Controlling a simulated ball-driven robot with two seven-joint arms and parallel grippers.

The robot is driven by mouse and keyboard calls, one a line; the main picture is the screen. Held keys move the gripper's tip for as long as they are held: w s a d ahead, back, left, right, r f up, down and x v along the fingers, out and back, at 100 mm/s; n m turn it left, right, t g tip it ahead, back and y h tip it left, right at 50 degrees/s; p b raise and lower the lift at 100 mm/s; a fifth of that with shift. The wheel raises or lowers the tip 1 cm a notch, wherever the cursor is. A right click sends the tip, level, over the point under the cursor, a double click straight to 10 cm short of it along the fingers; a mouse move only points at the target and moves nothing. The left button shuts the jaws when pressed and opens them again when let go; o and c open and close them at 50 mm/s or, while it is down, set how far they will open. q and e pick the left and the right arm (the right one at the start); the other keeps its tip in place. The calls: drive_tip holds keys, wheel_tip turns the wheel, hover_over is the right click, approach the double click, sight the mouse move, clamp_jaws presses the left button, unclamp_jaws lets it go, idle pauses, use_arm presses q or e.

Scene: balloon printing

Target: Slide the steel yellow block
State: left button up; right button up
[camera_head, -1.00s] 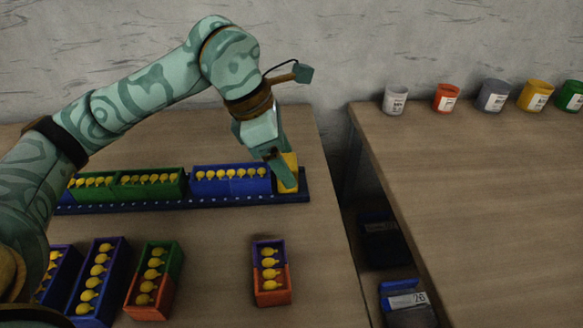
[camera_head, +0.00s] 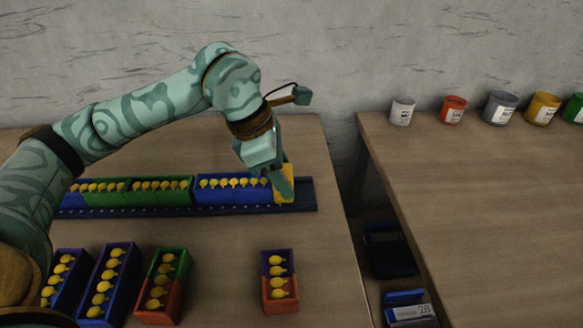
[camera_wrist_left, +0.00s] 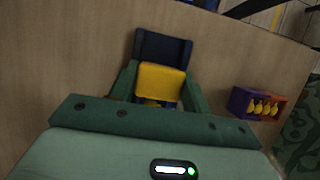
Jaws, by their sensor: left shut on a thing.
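The yellow block (camera_head: 287,180) stands on the right part of a dark blue rail (camera_head: 306,193), at the right end of a row of boxes. My left gripper (camera_head: 282,188) is shut on it from above. In the left wrist view the yellow block (camera_wrist_left: 160,82) sits between the two green fingers of my left gripper (camera_wrist_left: 161,92). A bare end of the rail (camera_wrist_left: 163,46) shows beyond it. A finger hides part of the block in the head view, so I cannot tell whether it touches the nearest blue box (camera_head: 225,195). My right gripper is not in view.
Green boxes (camera_head: 160,197) of yellow balloons also stand on the rail. Loose boxes stand in front, including a purple and red one (camera_head: 280,303). The table's right edge drops to a gap before a second table (camera_head: 480,190) with paint cups.

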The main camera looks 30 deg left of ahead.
sight(285, 171)
use_arm(q)
drive_tip(key=shift+d, duration=0.1)
drive_tip(key=o, duration=1.3)
drive_tip(key=shift+o, duration=0.4)
drive_tip(key=shift+r, duration=0.15)
drive_tip(key=p+v, duration=0.2)
drive_tip(key=v, duration=0.2)
drive_tip(key=shift+r, duration=0.4)
drive_tip(key=p+v, duration=0.4)
drive_tip(key=v, duration=0.7)
drive_tip(key=shift+a+p, duration=0.25)
drive_tip(key=shift+p, duration=0.15)
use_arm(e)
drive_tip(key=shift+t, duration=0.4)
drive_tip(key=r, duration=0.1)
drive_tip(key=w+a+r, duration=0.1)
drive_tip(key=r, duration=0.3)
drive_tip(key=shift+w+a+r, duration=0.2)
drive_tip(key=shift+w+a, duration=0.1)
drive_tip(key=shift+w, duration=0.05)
use_arm(q)
drive_tip(key=shift+s, duration=0.15)
